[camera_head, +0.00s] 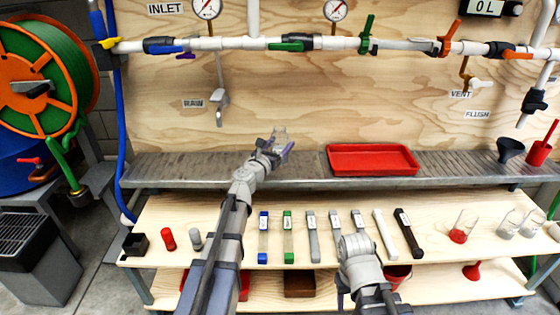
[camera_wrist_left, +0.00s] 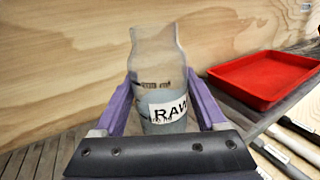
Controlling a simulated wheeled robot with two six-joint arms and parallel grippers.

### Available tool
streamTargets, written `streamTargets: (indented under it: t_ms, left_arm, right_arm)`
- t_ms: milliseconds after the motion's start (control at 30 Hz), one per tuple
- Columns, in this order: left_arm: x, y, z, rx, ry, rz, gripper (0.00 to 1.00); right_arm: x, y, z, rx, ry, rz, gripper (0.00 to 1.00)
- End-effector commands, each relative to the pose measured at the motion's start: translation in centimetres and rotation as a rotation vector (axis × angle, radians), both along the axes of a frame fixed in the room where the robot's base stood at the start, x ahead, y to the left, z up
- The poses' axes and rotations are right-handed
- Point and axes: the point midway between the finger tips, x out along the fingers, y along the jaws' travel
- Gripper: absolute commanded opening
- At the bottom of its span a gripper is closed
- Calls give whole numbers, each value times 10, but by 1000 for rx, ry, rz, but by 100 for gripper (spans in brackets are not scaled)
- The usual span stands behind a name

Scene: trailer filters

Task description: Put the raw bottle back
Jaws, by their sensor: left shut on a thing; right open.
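The raw bottle (camera_wrist_left: 160,75) is clear and has a white label reading RAW. It stands upright between the purple fingers of my left gripper (camera_wrist_left: 168,112), which is shut on it. In the head view the bottle (camera_head: 279,136) is small and pale, held by my left gripper (camera_head: 281,149) above the back of the grey metal shelf (camera_head: 210,167), in front of the plywood wall. Whether its base touches the shelf is hidden. My right gripper (camera_head: 345,290) is low over the front of the wooden shelf, open, its fingers mostly hidden by its wrist.
A red tray (camera_head: 372,160) lies on the metal shelf to the right. Several filter sticks (camera_head: 313,240) lie on the wooden shelf (camera_head: 190,212) below, with beakers (camera_head: 463,228) at the right. A tap (camera_head: 219,100) labelled RAW hangs left of the bottle. Pipes run along the wall above.

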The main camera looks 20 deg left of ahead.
Motion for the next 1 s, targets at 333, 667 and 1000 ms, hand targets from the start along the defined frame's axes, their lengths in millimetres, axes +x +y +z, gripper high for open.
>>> streamTargets:
  t_ms: [333,667,1000]
  left_arm:
    - [0,0,-26,0,0,0,0]
    - [0,0,-36,0,0,0,0]
    - [0,0,-39,0,0,0,86]
  right_arm:
    - [0,0,-26,1,0,3,54]
    - [0,1,-36,4,0,7,54]
    - [0,1,-39,4,0,7,54]
